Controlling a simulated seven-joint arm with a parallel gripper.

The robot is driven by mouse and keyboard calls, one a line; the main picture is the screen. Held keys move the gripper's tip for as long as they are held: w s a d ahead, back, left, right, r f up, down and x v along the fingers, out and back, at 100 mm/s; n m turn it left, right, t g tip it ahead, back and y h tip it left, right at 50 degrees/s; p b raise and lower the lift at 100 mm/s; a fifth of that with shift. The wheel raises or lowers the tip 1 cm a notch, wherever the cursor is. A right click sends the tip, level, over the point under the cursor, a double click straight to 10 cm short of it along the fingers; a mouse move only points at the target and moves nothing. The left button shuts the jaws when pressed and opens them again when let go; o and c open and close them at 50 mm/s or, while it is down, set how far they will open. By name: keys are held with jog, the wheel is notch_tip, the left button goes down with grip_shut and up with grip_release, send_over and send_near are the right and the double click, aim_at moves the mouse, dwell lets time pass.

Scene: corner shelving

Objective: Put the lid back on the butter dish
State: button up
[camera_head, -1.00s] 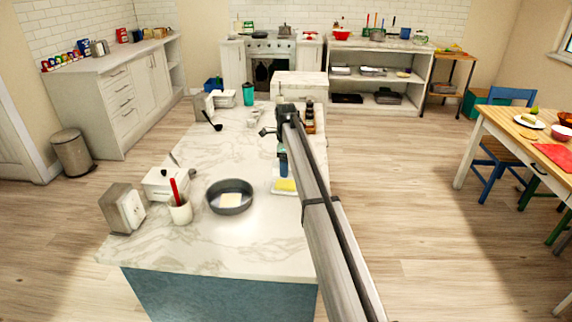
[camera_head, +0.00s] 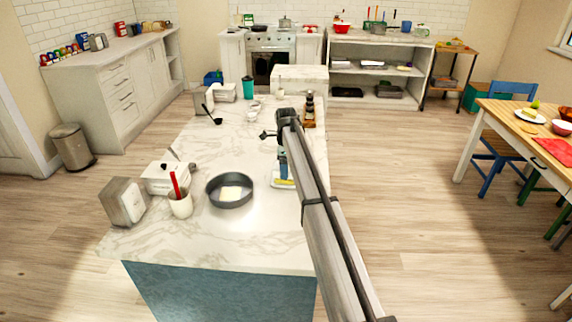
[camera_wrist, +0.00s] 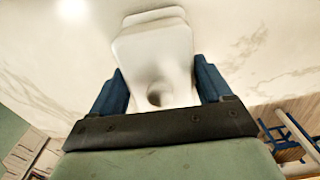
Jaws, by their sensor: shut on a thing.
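My gripper (camera_wrist: 165,92) is shut on a white lid (camera_wrist: 151,52), which sits between its two blue fingers in the wrist view. A rounded hollow or knob shows on the lid's near part. In the head view my arm hides most of the gripper; a blue part shows just above the butter dish (camera_head: 276,183). The dish is pale, with yellow butter (camera_head: 284,182) in it, near the island's right edge. A pale rim shows beyond the lid in the wrist view; I cannot tell whether it is the dish or the lid. Contact between lid and dish is not visible.
A dark round pan (camera_head: 230,190) stands left of the dish. A white lidded box (camera_head: 160,180), a cup (camera_head: 181,206) with a red-handled tool and a metal napkin holder (camera_head: 123,203) stand farther left. The island's front counter is clear.

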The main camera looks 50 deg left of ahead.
jog(key=shift+f, duration=1.4)
jog(key=o, duration=1)
jog(key=shift+r, duration=3.5)
jog(key=shift+c, duration=0.3)
grip_shut()
